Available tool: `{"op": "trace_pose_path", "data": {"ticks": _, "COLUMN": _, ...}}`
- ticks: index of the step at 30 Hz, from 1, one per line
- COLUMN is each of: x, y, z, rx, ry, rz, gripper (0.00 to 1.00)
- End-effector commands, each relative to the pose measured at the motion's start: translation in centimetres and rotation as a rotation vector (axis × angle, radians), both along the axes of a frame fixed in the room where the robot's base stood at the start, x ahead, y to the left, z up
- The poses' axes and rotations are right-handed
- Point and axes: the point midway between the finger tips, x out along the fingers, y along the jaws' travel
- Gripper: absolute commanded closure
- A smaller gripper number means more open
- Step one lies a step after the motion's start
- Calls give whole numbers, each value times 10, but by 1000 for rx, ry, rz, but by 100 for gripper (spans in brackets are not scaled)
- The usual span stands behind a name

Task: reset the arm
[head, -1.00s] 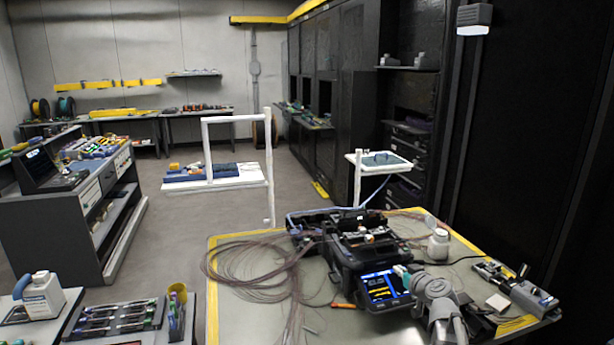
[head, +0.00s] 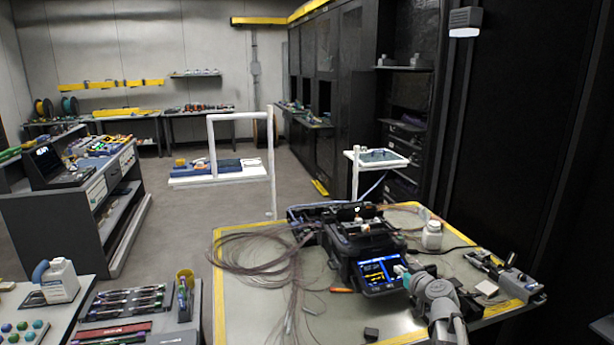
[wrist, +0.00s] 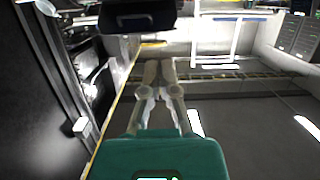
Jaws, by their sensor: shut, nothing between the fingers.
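My gripper (head: 402,272) shows in the head view as a grey arm end with a teal part, in front of the right edge of the splicer's screen. In the wrist view my gripper (wrist: 160,70) has its pale fingers together beyond its teal body, with nothing between them. The fusion splicer (head: 350,235) is a black box with a lit blue screen (head: 380,272). It stands on the yellow-edged work table (head: 255,315). Whether my gripper touches the splicer cannot be told.
Loose fibre coils (head: 250,255) lie left of the splicer. A white bottle (head: 432,236) and a grey tool (head: 507,275) are to its right. A small dark block (head: 371,334) sits at the front. Tool trays (head: 125,305) stand left.

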Motion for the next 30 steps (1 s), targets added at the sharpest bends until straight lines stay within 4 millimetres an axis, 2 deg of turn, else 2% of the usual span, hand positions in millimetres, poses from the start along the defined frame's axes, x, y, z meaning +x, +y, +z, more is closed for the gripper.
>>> {"op": "trace_pose_path", "data": {"ticks": 11, "x": -16, "y": 33, "z": -32, "rx": 13, "ry": 117, "rz": 79, "gripper": 100}}
{"op": "trace_pose_path", "data": {"ticks": 17, "x": -33, "y": 58, "z": -60, "rx": 18, "ry": 236, "rz": 135, "gripper": 100}}
{"op": "trace_pose_path", "data": {"ticks": 23, "x": -65, "y": 89, "z": -107, "rx": 15, "ry": 443, "rz": 181, "gripper": 100}}
{"op": "trace_pose_path", "data": {"ticks": 27, "x": -104, "y": 109, "z": -152, "rx": -9, "ry": 669, "rz": 175, "gripper": 100}}
{"op": "trace_pose_path", "data": {"ticks": 30, "x": -133, "y": 116, "z": -180, "rx": -34, "ry": 832, "rz": 132, "gripper": 100}}
